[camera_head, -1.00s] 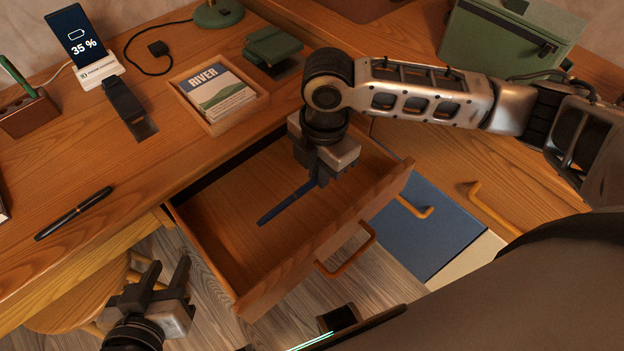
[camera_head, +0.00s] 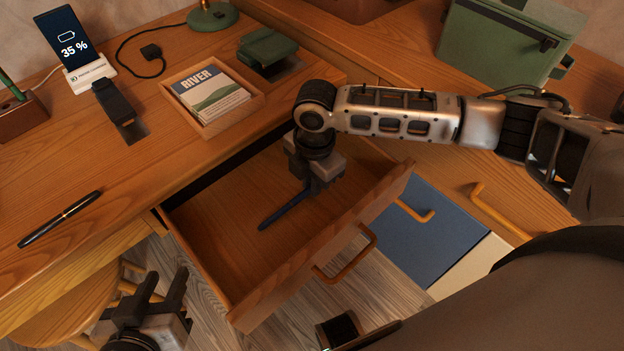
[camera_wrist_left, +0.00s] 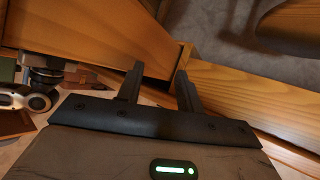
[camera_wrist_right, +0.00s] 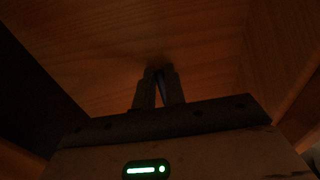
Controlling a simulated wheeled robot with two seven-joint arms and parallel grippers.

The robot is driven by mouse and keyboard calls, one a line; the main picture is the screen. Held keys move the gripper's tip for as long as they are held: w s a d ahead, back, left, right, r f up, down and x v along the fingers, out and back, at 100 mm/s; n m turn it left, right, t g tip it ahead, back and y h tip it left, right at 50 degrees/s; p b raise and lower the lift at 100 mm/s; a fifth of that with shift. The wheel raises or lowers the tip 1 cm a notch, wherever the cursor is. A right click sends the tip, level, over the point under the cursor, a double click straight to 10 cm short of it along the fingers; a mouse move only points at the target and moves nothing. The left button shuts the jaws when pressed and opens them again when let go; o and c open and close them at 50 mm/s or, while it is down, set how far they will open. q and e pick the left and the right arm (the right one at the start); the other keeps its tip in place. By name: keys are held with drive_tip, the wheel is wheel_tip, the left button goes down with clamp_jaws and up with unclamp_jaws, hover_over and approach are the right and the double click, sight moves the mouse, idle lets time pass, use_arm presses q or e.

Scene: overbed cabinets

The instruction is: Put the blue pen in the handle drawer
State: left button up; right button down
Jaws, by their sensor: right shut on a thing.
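The blue pen (camera_head: 284,211) is in my right gripper (camera_head: 310,190), which is shut on it inside the open handle drawer (camera_head: 220,215). The pen slants down to the left, its free end close to the drawer floor; I cannot tell whether it touches. In the right wrist view the shut fingers (camera_wrist_right: 158,88) stand over the dark drawer floor, with a thin strip of the pen between them. The drawer has an orange bar handle (camera_head: 348,262) on its front. My left gripper (camera_head: 160,290) is open and empty, left of the drawer; its spread fingers show in the left wrist view (camera_wrist_left: 157,85).
A black pen (camera_head: 60,219) lies on the desk at left. A box with a RIVER book (camera_head: 210,92), a phone on a stand (camera_head: 75,45) and a green case (camera_head: 505,45) stand further back. A stool (camera_head: 75,310) is below left. The drawer's left part is clear.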

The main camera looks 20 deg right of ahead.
drive_tip(key=c, duration=1.5)
unclamp_jaws()
drive_tip(key=shift+f, duration=0.1)
use_arm(q)
drive_tip(key=shift+w, duration=0.1)
